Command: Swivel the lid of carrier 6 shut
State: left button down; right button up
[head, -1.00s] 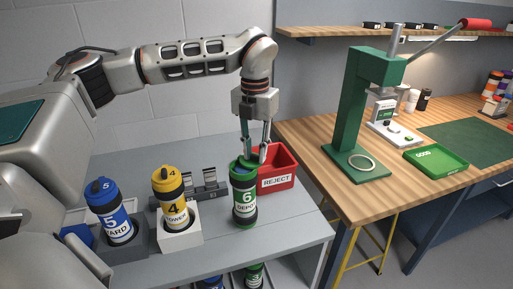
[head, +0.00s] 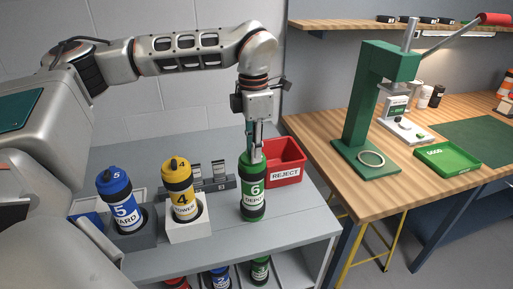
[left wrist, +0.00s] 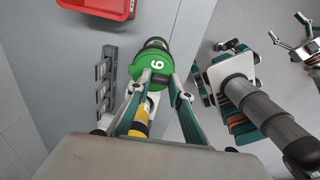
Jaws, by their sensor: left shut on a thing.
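Carrier 6 (head: 253,198), a green tube with black bands and a white "6 DEPOT" label, stands upright on the grey bench. My left gripper (head: 256,158) points straight down at its top and is shut on the green lid. In the left wrist view the round lid (left wrist: 151,66), marked with a white 6, sits between the fingertips (left wrist: 155,85). The lid lies largely over the tube, whose black end (left wrist: 156,43) shows past its far edge. I cannot tell whether it is fully seated. My right gripper (left wrist: 290,32) shows at the right edge with its fingers apart.
A red REJECT bin (head: 286,171) stands close behind and right of carrier 6. Yellow carrier 4 (head: 179,190) and blue carrier 5 (head: 119,200) stand in holders to the left. A low dark rack (head: 212,184) is behind. The bench front near carrier 6 is clear.

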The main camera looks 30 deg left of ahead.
pick_arm(q)
jog(key=shift+a+m, duration=0.1)
jog(key=shift+m, duration=0.2)
jog(key=c, duration=1.8)
grip_release()
jog(key=shift+r, duration=0.1)
notch_tip(320, 180, up, 12)
jog(key=shift+s+f, duration=0.1)
